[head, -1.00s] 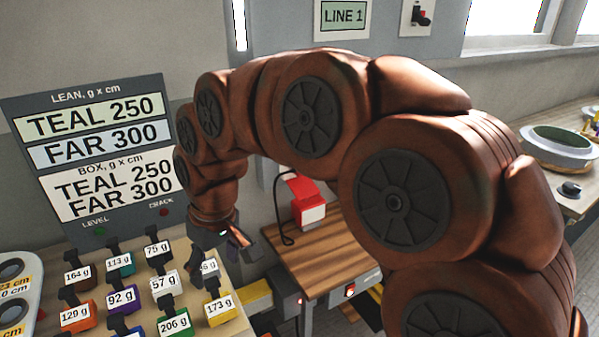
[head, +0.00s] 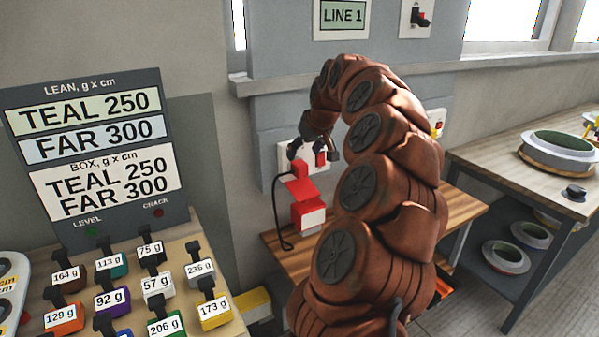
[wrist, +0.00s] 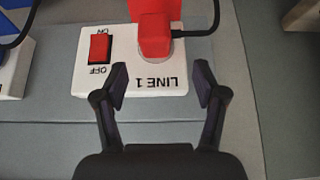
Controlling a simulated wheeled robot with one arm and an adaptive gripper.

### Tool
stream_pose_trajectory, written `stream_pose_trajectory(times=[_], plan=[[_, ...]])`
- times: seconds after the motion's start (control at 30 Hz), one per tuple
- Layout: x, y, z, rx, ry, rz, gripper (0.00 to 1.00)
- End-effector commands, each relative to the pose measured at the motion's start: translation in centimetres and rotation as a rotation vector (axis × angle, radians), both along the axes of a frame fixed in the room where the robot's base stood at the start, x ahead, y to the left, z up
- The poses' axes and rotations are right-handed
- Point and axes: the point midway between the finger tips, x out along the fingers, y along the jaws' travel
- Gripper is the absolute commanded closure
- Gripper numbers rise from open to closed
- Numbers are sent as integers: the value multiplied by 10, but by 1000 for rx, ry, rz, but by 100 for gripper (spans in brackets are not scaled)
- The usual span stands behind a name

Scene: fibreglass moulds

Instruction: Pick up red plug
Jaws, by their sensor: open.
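The red plug (wrist: 155,36) sits in a round socket on a white wall plate (wrist: 140,84) marked LINE 1, upside down in the wrist view. A black cord runs from its side. In the head view the plug (head: 299,168) shows just below my gripper (head: 314,153). In the wrist view my gripper (wrist: 160,79) is open and empty. Its fingertips appear either side of the plate lettering, with the plug ahead between their lines. I cannot tell how far the plug is in depth.
A red ON/OFF switch (wrist: 100,48) sits beside the plug on the plate. A red and white box (head: 308,215) stands on the wooden table (head: 460,210) below. Several labelled weights (head: 110,300) fill the bench at left. Moulds (head: 560,148) stand at right.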

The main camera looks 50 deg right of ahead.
Motion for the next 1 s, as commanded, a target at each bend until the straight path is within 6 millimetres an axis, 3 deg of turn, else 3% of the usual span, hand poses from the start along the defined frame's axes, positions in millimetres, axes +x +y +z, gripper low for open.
stream_pose_trajectory(times=[0.37,0.7,1.0], plan=[[14,-6,-25,1,2,0,29],[31,-16,-61,3,2,0,29],[33,-17,-66,1,0,0,31]])
